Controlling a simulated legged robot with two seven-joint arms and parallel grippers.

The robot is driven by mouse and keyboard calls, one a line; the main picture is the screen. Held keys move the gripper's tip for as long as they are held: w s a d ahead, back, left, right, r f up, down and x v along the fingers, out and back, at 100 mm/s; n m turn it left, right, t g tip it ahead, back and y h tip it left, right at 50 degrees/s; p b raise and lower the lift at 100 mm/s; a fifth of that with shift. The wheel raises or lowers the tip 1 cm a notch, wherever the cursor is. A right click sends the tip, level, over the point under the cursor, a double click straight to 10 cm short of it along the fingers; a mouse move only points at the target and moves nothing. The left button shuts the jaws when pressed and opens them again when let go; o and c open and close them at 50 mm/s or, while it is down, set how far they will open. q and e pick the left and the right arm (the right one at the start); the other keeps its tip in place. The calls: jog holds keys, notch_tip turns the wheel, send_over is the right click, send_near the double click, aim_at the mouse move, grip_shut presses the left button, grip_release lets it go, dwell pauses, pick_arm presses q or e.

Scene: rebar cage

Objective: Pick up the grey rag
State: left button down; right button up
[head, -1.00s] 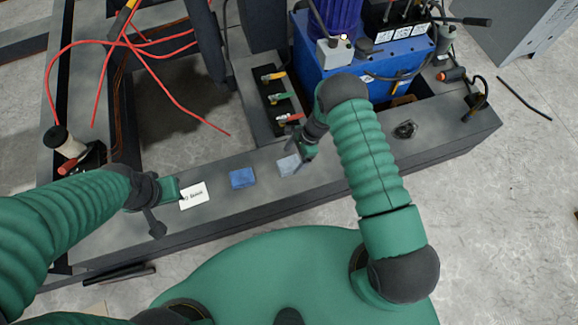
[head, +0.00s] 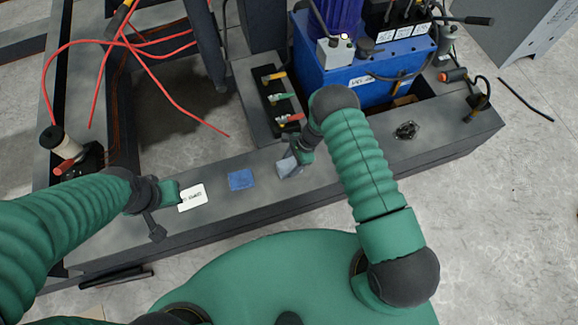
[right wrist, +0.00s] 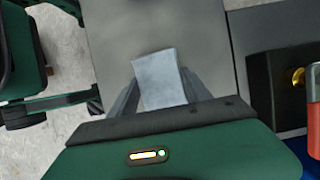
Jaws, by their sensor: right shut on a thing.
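The grey rag (head: 285,169) is on the dark beam, right of the blue rag. My right gripper (head: 294,160) is over it, and its fingers are shut on it. In the right wrist view the rag (right wrist: 160,78) stands out between the two dark fingers, with its far end showing beyond them. I cannot tell if it is clear of the surface. My left gripper (head: 166,200) is at the left by the white card; its jaws do not show clearly.
A blue rag (head: 241,180) and a white printed card (head: 192,197) lie on the beam (head: 330,170). Valves with coloured handles (head: 283,98) and a blue pump unit (head: 370,62) stand behind the right gripper. Red cables (head: 165,90) hang at the back left.

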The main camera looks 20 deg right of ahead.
aim_at(286, 169)
jog(key=shift+r+p, duration=0.3)
jog(key=shift+r, duration=0.3)
jog(key=r+p, duration=0.1)
jog(key=s+r, duration=0.1)
jog(key=shift+r+p, duration=0.35)
jog(key=shift+r, duration=0.05)
jog(key=s, duration=0.2)
jog(key=s+a+p, duration=0.1)
jog(key=s, duration=0.1)
jog(key=s+p, duration=0.1)
jog(key=s, duration=0.1)
jog(key=shift+s+a+r, duration=0.15)
jog(key=shift+s+r, duration=0.15)
jog(key=shift+r, duration=0.05)
jog(key=s+a, duration=0.1)
jog(key=s, duration=0.7)
jog(key=shift+a+r, duration=0.15)
jog(key=shift+a, duration=0.15)
jog(key=shift+s, duration=0.1)
